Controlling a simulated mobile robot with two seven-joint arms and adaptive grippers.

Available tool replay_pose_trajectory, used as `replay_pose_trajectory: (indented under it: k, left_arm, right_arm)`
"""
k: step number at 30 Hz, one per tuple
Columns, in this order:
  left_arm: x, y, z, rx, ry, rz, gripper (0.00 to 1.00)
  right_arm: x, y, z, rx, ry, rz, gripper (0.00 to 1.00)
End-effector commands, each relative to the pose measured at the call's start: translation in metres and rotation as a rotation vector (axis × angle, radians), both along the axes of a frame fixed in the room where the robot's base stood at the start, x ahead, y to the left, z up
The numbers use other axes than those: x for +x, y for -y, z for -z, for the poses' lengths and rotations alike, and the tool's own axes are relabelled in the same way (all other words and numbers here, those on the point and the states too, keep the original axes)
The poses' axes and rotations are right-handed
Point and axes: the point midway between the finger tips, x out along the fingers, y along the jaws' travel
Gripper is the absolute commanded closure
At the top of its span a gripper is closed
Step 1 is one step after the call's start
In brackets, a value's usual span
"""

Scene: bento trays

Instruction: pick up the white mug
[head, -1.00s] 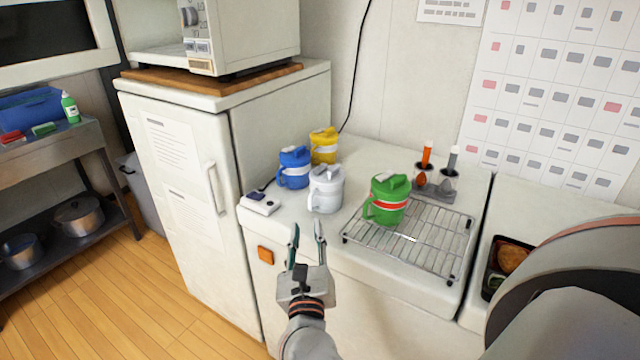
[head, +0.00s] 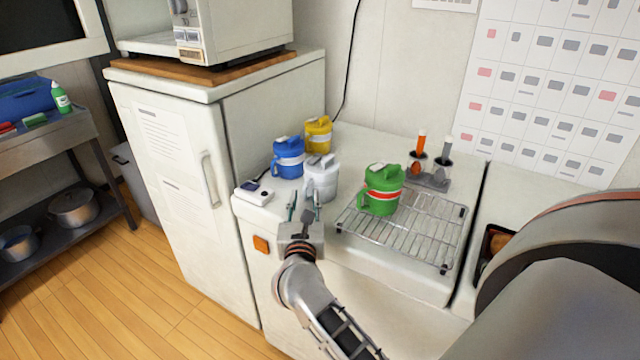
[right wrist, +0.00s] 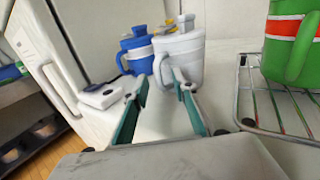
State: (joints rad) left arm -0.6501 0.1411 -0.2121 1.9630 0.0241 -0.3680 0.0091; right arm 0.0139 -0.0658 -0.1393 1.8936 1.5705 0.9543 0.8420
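The white mug (head: 321,180) stands upright, lidded, on the white counter, with its handle toward the left front. It also shows in the right wrist view (right wrist: 180,60), just beyond the fingertips. My right gripper (head: 304,205) is open and empty, low in front of the mug. In the right wrist view its two fingers (right wrist: 160,88) point at the mug, with a gap between them and nothing inside. Whether a fingertip touches the mug I cannot tell. My left gripper is not in view.
A blue mug (head: 288,158) stands close behind left of the white one, a yellow mug (head: 318,135) behind. A green mug (head: 382,190) stands on a wire rack (head: 430,240) at right. A small white device (head: 254,192) lies left, near the counter edge.

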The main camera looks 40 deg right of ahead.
Motion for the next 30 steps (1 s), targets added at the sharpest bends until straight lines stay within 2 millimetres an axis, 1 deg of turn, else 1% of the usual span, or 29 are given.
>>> replay_pose_trajectory:
  k: [5,6,8,9,23,26,29,30]
  left_arm:
    - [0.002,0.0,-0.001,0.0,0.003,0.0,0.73]
    - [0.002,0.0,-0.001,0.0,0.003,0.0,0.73]
    - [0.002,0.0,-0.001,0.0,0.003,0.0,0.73]
    - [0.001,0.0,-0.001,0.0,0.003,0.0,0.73]
    - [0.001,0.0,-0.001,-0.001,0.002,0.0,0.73]
    - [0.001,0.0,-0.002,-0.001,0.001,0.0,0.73]
    - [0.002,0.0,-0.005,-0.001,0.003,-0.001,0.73]
    - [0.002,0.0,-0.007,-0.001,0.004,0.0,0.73]
  right_arm:
    - [0.0,0.0,0.0,0.0,0.0,0.0,0.73]
    - [0.0,0.0,0.0,0.0,0.0,0.0,0.83]
    - [0.0,0.0,0.0,0.0,0.0,0.0,0.99]
    - [0.0,0.0,0.0,0.0,0.0,0.0,1.0]
    - [0.0,-0.001,-0.004,-0.001,0.003,-0.001,1.0]
    - [0.0,-0.001,-0.01,0.001,0.006,-0.001,1.0]
    - [0.0,-0.001,-0.02,-0.001,0.006,-0.001,1.0]
    - [0.0,-0.001,-0.027,-0.002,0.007,-0.001,1.0]
